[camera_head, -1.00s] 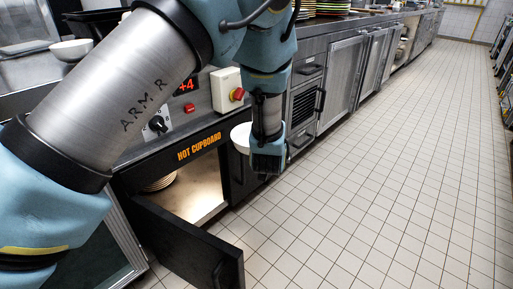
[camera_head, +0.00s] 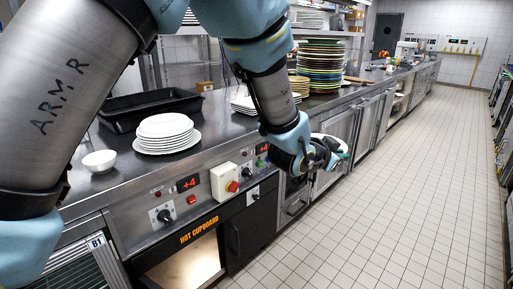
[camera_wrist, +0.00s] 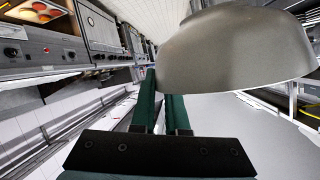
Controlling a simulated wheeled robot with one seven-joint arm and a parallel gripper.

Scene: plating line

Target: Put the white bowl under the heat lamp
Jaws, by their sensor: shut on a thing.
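My gripper (camera_head: 328,156) is shut on a white bowl (camera_head: 338,143), held out over the aisle in front of the counter, above floor level. Only part of this bowl shows past the fingers in the head view. In the wrist view the bowl (camera_wrist: 238,50) fills the upper right, its outer side shaded grey, tilted at the ends of the fingers (camera_wrist: 158,105). A second white bowl (camera_head: 99,161) stands upright on the counter at the left, apart from my gripper. I cannot make out a heat lamp in either view.
The steel counter (camera_head: 225,128) holds a stack of white plates (camera_head: 167,133), a black tray (camera_head: 150,106) and tall stacks of coloured plates (camera_head: 320,65). Below the control panel, the hot cupboard (camera_head: 190,262) shows its lit inside. The tiled aisle floor (camera_head: 420,190) is clear.

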